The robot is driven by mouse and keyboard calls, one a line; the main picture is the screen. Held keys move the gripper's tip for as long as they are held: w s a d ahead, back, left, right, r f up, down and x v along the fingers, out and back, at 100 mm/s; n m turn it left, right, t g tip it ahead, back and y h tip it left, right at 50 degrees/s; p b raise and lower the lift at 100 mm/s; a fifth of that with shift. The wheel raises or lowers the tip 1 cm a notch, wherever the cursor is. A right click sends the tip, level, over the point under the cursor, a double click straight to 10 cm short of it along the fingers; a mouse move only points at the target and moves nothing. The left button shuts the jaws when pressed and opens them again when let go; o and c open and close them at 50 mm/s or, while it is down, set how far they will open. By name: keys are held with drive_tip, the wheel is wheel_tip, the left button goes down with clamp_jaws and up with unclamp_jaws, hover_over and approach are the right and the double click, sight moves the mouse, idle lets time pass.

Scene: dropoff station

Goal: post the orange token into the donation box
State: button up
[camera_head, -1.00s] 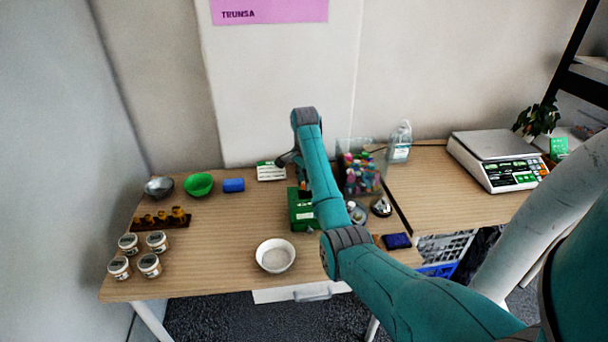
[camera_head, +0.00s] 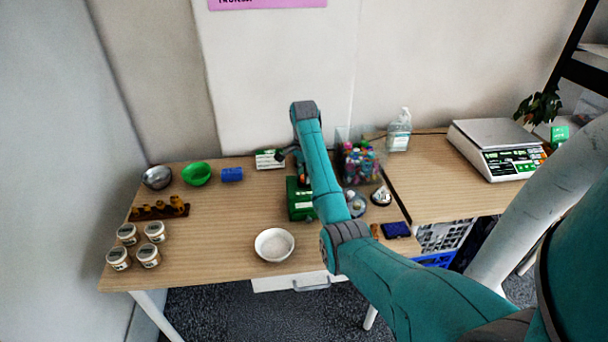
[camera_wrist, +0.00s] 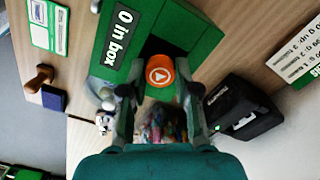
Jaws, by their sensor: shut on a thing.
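The orange token (camera_wrist: 160,72) shows a white triangle in a ring on its face. My gripper (camera_wrist: 161,90) is shut on it, with a dark finger on each side. The green donation box (camera_wrist: 172,20) carries a label reading "0 in box". The token is seen in front of a dark opening in the box; whether it touches the box I cannot tell. In the head view the donation box (camera_head: 298,207) stands mid-table, partly behind my arm. My gripper (camera_head: 300,172) is mostly hidden there, above the box.
A white bowl (camera_head: 274,245) stands in front. A dark blue pad (camera_head: 396,230) lies at the front right.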

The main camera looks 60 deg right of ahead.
drive_tip(key=shift+f, duration=0.2)
drive_tip(key=o, duration=0.8)
idle(0.7)
